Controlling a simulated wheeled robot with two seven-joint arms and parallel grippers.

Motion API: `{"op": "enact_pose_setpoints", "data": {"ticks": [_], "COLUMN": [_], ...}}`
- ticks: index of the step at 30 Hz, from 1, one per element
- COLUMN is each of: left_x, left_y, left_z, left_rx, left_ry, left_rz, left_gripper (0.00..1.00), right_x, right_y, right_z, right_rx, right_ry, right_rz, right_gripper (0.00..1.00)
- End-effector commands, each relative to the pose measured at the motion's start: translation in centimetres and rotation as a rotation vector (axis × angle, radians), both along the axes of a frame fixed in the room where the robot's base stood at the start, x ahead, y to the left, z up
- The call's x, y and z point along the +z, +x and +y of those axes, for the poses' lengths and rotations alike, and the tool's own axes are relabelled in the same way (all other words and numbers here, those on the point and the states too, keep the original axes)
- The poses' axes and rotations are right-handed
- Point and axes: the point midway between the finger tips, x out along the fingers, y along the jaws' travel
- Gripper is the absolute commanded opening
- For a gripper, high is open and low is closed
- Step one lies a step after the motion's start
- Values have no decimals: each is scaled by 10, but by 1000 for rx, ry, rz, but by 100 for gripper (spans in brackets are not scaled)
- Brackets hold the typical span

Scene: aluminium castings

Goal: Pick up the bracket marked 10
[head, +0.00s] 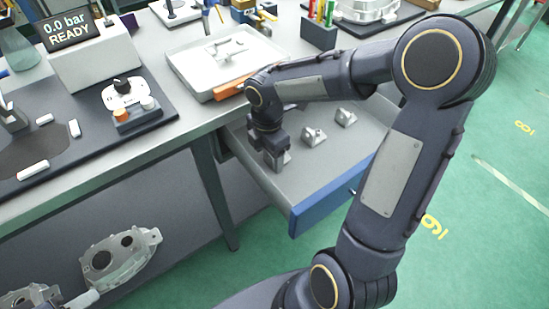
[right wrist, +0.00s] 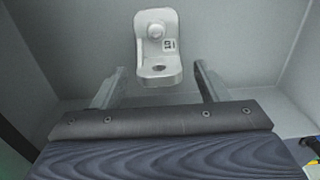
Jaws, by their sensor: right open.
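My right gripper (head: 277,158) points down into the open drawer, near its left side. In the head view two brackets show in the drawer right of the gripper: one nearer (head: 314,136) and one farther (head: 345,117). Their marks are not legible. My left gripper is not in view.
The drawer (head: 322,183) has grey walls and a blue front (head: 325,206). The bench edge overhangs its left side. On the bench stand a white tray (head: 205,84) with a part, an orange item (head: 229,90) and a display box (head: 92,68). The drawer's front floor is clear.

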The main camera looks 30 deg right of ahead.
Motion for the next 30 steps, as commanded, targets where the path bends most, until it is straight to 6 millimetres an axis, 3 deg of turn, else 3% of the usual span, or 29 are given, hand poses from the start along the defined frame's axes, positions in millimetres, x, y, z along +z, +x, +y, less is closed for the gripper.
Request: {"op": "enact_pose_setpoints", "data": {"ticks": [3, 15, 23, 30], "left_x": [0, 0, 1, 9], "left_y": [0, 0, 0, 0], "left_z": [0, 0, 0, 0], "left_rx": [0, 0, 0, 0], "left_ry": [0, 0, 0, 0], "left_rz": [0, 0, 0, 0], "left_gripper": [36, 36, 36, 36], "right_x": [0, 1, 3, 28], "right_y": [0, 0, 0, 1], "right_z": [0, 0, 0, 0], "right_rx": [0, 0, 0, 0], "right_ry": [0, 0, 0, -1], "right_rz": [0, 0, -1, -5], "right_gripper": [67, 18, 18, 18]}}
